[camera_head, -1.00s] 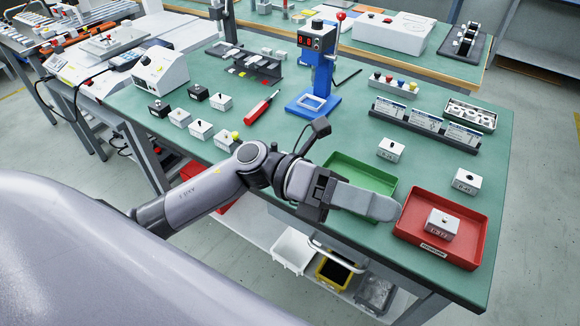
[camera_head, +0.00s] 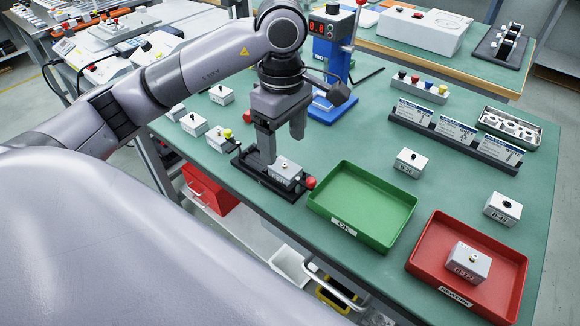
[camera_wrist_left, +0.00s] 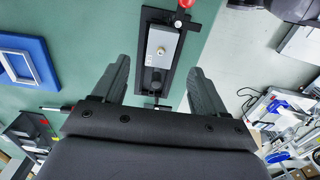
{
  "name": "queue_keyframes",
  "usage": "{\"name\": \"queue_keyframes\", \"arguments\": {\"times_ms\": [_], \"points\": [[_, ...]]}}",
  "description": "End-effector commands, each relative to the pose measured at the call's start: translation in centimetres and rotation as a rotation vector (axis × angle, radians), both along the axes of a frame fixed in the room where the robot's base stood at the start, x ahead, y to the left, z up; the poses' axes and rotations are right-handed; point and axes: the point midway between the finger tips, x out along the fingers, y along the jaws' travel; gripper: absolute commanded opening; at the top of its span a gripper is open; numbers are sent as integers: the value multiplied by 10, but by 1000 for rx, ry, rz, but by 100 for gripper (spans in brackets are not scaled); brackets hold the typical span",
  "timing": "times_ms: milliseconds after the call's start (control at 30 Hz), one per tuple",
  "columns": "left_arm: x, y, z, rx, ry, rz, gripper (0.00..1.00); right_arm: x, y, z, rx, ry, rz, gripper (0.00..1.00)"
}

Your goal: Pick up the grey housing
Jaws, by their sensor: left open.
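A grey housing (camera_head: 286,171) with a small round feature on top sits in a black fixture (camera_head: 252,170) with a red knob, near the bench's front edge. The wrist view shows the housing (camera_wrist_left: 163,42) from above in the fixture (camera_wrist_left: 147,18), with a dark cylindrical part at its near end. My left gripper (camera_head: 282,136) points down over the fixture. Its jaws (camera_wrist_left: 160,68) are open, one to each side of the housing's line in the wrist view. One finger partly hides the fixture in the head view. My right gripper is not in view.
A green tray (camera_head: 318,203) is right of the fixture. A red tray (camera_head: 417,265) holds another housing (camera_head: 468,262). Two housings (camera_head: 410,163) (camera_head: 502,208) stand on the green bench. Behind are a blue press (camera_head: 330,60) and label holders (camera_head: 453,133). Several housings stand at left.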

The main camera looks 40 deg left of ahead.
Motion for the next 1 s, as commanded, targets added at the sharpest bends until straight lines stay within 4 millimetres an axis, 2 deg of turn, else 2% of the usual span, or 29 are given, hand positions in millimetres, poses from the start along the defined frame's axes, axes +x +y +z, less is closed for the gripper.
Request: {"name": "queue_keyframes", "arguments": {"times_ms": [200, 400, 700, 867, 900, 933, 1000], "points": [[0, -7, -28, -4, 4, -3, 72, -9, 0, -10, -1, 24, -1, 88], [0, -8, -54, -3, 2, 1, 72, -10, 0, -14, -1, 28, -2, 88], [1, -9, -58, -4, -1, -1, 72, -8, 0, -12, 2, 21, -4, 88], [1, -9, -58, -4, -1, -1, 20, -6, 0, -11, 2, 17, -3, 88], [1, -9, -58, -4, -1, -1, 7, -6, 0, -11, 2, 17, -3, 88], [1, -9, -58, -4, -1, -1, 0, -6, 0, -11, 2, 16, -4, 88], [1, -9, -58, -4, -1, 0, 0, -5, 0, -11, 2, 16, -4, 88]]}}
